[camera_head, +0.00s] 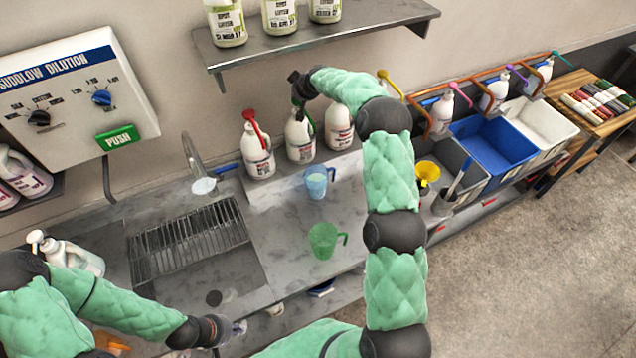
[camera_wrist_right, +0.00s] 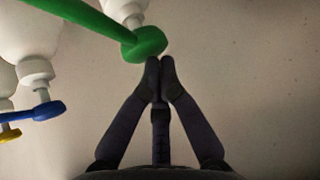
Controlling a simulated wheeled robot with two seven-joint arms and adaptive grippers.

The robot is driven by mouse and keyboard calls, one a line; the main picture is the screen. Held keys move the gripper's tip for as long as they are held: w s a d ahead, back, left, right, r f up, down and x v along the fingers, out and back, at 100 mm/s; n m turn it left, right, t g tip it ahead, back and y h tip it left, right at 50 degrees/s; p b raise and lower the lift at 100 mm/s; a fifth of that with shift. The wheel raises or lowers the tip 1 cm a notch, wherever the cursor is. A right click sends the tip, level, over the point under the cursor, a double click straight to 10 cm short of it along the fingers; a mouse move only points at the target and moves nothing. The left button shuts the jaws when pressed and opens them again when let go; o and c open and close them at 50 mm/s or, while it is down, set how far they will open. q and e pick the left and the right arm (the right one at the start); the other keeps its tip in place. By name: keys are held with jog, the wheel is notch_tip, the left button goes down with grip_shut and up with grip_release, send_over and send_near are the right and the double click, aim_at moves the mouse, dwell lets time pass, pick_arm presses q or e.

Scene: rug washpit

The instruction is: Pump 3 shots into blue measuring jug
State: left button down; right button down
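The blue measuring jug (camera_head: 316,184) stands upright on the steel counter, below a row of white pump bottles. A green jug (camera_head: 322,241) stands in front of it. The middle bottle (camera_head: 300,148) has a green pump, partly hidden by my right gripper (camera_head: 301,88). In the right wrist view, my right gripper (camera_wrist_right: 159,66) is shut with its fingertips together and empty, close to the green pump head (camera_wrist_right: 145,45); contact is unclear. My left gripper (camera_head: 226,330) is low over the counter's front, away from the jugs; its fingers are unclear.
A red-pump bottle (camera_head: 257,152) stands left of the green-pump bottle, and another white bottle (camera_head: 339,126) stands right. A sink rack (camera_head: 190,238) lies left. A shelf (camera_head: 310,38) hangs above. Blue (camera_head: 488,150) and white bins stand right.

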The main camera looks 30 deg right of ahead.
jog(key=shift+r+p, duration=0.75)
jog(key=shift+r, duration=2.3)
dwell(1.0)
